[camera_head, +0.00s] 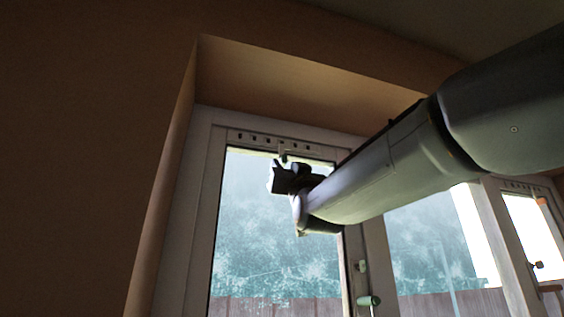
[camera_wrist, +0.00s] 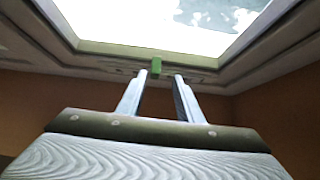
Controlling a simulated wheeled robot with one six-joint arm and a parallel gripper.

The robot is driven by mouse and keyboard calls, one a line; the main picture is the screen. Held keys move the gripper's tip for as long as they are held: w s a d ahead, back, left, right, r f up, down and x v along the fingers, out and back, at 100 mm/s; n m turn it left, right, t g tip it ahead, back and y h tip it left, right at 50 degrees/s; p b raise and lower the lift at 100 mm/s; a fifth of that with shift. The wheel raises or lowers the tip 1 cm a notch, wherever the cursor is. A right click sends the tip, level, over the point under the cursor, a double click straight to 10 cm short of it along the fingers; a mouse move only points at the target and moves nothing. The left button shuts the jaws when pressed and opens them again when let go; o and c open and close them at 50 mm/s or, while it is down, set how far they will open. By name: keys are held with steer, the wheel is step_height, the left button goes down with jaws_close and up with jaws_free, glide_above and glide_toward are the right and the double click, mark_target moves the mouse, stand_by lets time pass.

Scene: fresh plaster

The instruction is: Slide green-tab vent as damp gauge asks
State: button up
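I cannot make out the damp gauge.
The left window (camera_head: 208,220) sits in a deep recess, with a side wall close on the left and a ceiling above. Window handles (camera_head: 368,300) project lower down. Another window at the right carries a small orange piece (camera_head: 541,201) near its top.

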mark_target(285, 162)
steer(key=p+x, duration=0.1)
steer(key=x, duration=0.1)
steer(key=d+p+x, duration=0.1)
steer(key=p+x, duration=0.1)
steer(key=shift+w+a+r, duration=0.1)
steer(key=shift+w+r, duration=0.2)
steer(key=shift+r, duration=0.1)
steer(key=shift+p+x, duration=0.55)
steer(key=shift+x, duration=0.35)
steer(key=shift+w+f, duration=0.1)
jaws_close()
